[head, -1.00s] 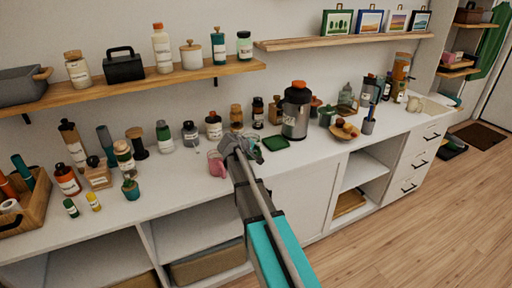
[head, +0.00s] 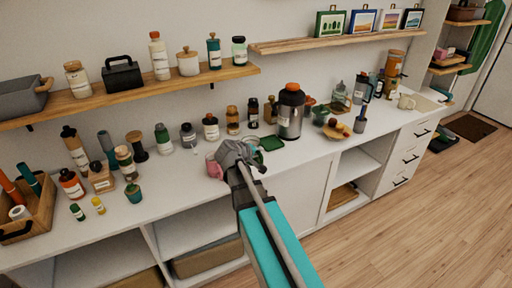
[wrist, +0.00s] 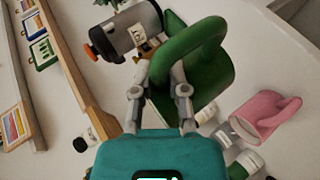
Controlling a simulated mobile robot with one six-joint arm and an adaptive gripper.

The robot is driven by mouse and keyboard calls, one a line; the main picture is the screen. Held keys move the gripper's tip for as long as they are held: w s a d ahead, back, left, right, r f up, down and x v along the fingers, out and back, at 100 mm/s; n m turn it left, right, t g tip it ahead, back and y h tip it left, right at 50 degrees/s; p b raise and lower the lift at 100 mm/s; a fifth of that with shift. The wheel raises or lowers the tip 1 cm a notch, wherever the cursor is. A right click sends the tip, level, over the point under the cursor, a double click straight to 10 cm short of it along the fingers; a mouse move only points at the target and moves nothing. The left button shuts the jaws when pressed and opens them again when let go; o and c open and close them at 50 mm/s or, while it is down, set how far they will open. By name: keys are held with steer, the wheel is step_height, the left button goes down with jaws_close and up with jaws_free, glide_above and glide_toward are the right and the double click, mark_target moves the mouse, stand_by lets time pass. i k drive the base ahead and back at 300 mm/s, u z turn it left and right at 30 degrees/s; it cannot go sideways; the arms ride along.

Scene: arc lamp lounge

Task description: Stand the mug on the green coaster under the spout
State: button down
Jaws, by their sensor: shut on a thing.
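A green mug with a thick loop handle (wrist: 190,42) is in my gripper (wrist: 160,90), whose fingers are shut on the handle. The mug's body (wrist: 208,88) is to the right in the wrist view. In the head view my gripper (head: 235,155) hides most of the mug. The dark green coaster (head: 271,144) lies on the counter just right of my gripper, in front of a steel urn (head: 290,112) with an orange cap. Part of the coaster shows beyond the mug in the wrist view (wrist: 174,21). I cannot make out the spout clearly.
A pink mug (head: 214,168) stands on the counter (head: 180,188) left of my gripper, close to it. Several bottles and jars line the wall behind. A wooden bowl (head: 336,133) stands right of the urn. The front of the counter is mostly clear.

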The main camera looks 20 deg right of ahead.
mark_target(274, 146)
steer(key=k, duration=1.35)
steer(key=z, duration=0.3)
steer(key=i, duration=0.65)
steer(key=z, duration=0.65)
steer(key=i, duration=1)
steer(key=u, duration=0.55)
